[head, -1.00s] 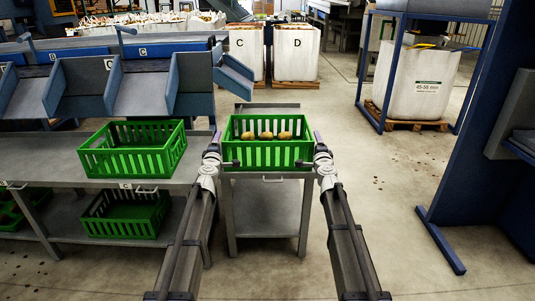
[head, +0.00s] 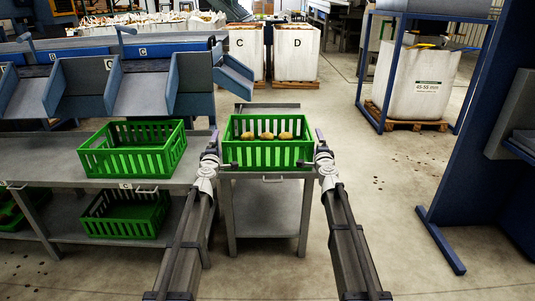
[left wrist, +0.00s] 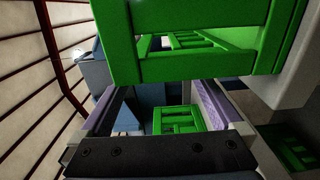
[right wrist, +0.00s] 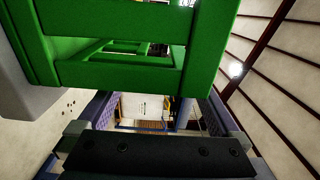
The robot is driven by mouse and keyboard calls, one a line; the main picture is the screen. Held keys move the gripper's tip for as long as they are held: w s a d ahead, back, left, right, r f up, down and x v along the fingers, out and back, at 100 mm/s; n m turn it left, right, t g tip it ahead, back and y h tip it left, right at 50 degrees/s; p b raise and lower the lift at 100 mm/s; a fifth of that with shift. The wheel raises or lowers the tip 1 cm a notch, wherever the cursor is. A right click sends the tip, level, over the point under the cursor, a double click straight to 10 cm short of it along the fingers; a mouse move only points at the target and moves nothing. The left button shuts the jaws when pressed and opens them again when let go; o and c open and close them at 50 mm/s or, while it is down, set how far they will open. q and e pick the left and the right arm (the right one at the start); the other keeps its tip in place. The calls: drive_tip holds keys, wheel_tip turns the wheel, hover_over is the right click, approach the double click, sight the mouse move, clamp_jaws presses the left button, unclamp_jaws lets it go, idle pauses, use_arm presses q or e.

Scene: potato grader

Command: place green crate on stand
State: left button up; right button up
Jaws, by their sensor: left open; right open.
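A green slatted crate (head: 267,155) with several potatoes in it sits upright on the small grey stand (head: 267,207) in the middle of the head view. My left gripper (head: 221,151) is open at the crate's left end, and my right gripper (head: 314,151) is open at its right end. In the left wrist view the crate's end wall (left wrist: 190,72) is close above the open jaws. In the right wrist view the other end wall (right wrist: 120,75) looms likewise over the open jaws. Whether the fingers touch the crate is unclear.
A grey bench (head: 40,155) stands left of the stand, with a second green crate (head: 133,148) on top and another crate (head: 125,214) on its lower shelf. Blue grader chutes (head: 90,85) are behind it. A blue frame (head: 480,170) stands at right. Floor between is clear.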

use_arm(q)
drive_tip(key=s, duration=1)
drive_tip(key=shift+s, duration=0.35)
use_arm(e)
drive_tip(key=shift+s, duration=0.1)
drive_tip(key=s, duration=1.2)
